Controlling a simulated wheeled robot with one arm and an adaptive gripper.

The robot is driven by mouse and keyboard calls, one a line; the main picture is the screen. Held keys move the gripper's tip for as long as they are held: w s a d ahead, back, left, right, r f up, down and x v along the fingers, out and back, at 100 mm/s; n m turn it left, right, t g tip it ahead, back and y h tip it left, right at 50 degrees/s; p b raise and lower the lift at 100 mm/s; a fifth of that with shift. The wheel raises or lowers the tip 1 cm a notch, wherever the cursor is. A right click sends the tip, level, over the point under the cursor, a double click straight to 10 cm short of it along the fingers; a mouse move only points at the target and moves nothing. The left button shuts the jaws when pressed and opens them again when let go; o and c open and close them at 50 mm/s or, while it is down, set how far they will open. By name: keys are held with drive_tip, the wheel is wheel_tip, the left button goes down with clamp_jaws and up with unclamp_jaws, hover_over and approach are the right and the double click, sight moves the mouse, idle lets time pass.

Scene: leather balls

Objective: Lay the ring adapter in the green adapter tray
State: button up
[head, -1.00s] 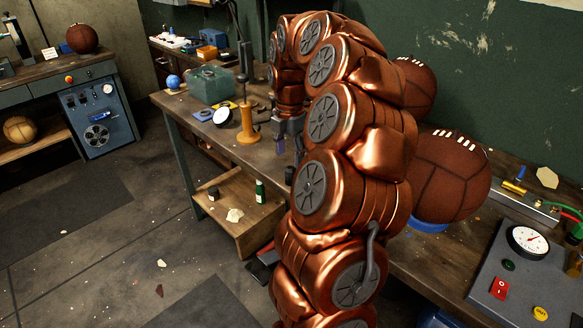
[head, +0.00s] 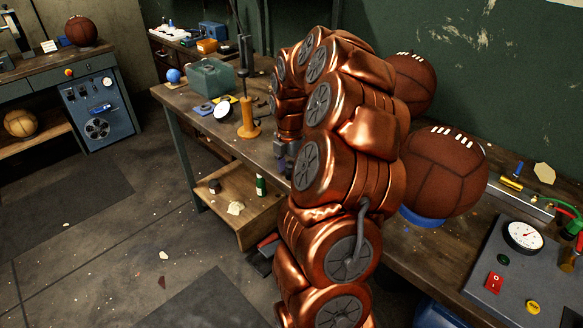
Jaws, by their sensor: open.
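My copper arm fills the middle of the head view and hides part of the long workbench (head: 330,215). The end of my gripper (head: 287,160) shows only in part, low beside the arm over the bench's front edge. It is open, and I see nothing held in it. A closed-looking green box (head: 211,79) stands on the far part of the bench.
A brown leather ball (head: 445,172) sits on a blue ring (head: 424,219) right of my arm. A gauge panel (head: 505,265) lies at right.

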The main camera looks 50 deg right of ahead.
clamp_jaws()
idle(0.5)
